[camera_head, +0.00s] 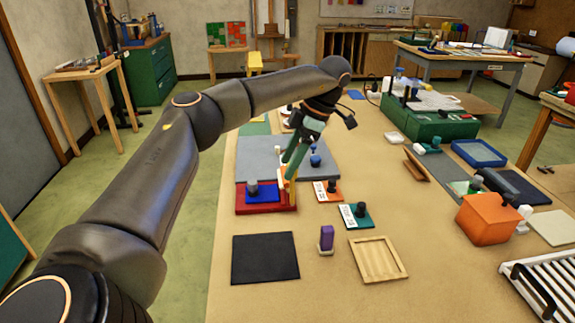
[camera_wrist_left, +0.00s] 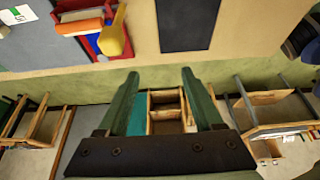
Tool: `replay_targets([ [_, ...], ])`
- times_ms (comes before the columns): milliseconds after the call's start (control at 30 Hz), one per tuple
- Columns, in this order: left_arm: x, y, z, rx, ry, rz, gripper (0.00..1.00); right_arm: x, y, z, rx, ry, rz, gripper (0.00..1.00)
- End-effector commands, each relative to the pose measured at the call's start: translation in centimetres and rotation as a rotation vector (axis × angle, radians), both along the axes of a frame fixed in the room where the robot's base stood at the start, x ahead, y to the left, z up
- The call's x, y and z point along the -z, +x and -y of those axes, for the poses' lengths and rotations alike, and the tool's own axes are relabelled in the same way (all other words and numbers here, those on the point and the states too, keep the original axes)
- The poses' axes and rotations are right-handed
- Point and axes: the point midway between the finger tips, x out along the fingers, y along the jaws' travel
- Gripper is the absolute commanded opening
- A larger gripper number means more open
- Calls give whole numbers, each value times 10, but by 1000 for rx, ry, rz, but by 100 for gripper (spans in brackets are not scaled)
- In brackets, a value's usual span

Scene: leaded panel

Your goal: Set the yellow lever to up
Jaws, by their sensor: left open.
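The yellow lever (camera_wrist_left: 112,38) shows in the left wrist view at the side of a red and blue block (camera_wrist_left: 80,22). In the head view the red base (camera_head: 258,210) stands on the table, and the lever is partly hidden by my gripper there. I cannot tell clearly which way the lever points. My left gripper (camera_head: 284,176), with green fingers, hangs over the right side of the base. In the wrist view its fingers (camera_wrist_left: 159,74) are apart with nothing between them, and the lever lies beyond them to the upper left. My right gripper is not in view.
A black mat (camera_head: 265,258), a purple block (camera_head: 326,238) and a wooden tray (camera_head: 378,260) lie in front of the base. Orange (camera_head: 327,191) and teal (camera_head: 356,216) labelled switches stand to its right. An orange box (camera_head: 487,218) is farther right.

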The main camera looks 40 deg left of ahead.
Motion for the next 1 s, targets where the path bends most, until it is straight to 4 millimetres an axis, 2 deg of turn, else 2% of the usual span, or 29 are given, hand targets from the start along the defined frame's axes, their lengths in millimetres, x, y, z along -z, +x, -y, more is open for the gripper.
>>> replay_targets([
  [400, -23, -41, 34, 1, 2, -1, 68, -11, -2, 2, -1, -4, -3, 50],
  [600, -30, -55, 47, -2, 2, -1, 68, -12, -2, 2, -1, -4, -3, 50],
  [1000, -32, -60, 51, -4, 2, -2, 68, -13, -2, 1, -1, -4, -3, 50],
])
